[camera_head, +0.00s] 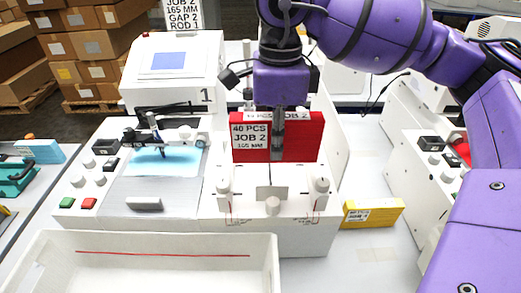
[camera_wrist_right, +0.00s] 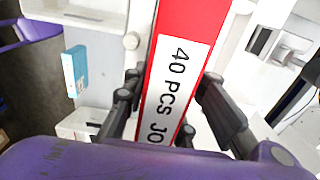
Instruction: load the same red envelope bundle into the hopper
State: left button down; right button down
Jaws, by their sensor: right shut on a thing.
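The red envelope bundle (camera_head: 303,142) is upright, with a white label reading 40 PCS JOB 2, 165 MM. My right gripper (camera_head: 277,140) comes down from above and is shut on it. In the right wrist view, the fingers lie on both sides of the bundle (camera_wrist_right: 205,20), whose top label reads 40 PCS JO. The hopper (camera_head: 272,205) of plotter 1 has a knobbed post at each side. The bundle stands over the back of the hopper, beside the white side wall; I cannot tell whether it rests on the hopper floor. My left gripper is out of view.
A white tray (camera_head: 160,240) with a red line stands in front. A yellow bundle (camera_head: 372,213) lies right of the plotter, and a blue bundle (camera_head: 40,151) lies far left. Another white machine (camera_head: 425,175) is at the right. A sign reads JOB 2, 165 MM, GAP 2, ROD 1.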

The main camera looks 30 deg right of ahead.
jog(key=w+d+f, duration=0.1)
jog(key=w+f, duration=0.1)
jog(key=w+d+f, duration=0.1)
jog(key=w+f, duration=0.1)
jog(key=w+d+f, duration=0.1)
jog(key=w+f, duration=0.1)
jog(key=w, duration=0.1)
jog(key=shift+f, duration=0.3)
jog(key=shift+w+d+f, duration=0.1)
jog(key=shift+w+f, duration=0.1)
jog(key=shift+f, duration=0.8)
jog(key=shift+w+d+f, duration=0.1)
jog(key=shift+w+f, duration=0.05)
jog(key=shift+f, duration=0.85)
jog(key=shift+f, duration=0.2)
jog(key=c, duration=1.7)
grip_release()
jog(key=shift+c, duration=0.2)
notch_tip(320, 180, up, 12)
jog(key=shift+r, duration=0.25)
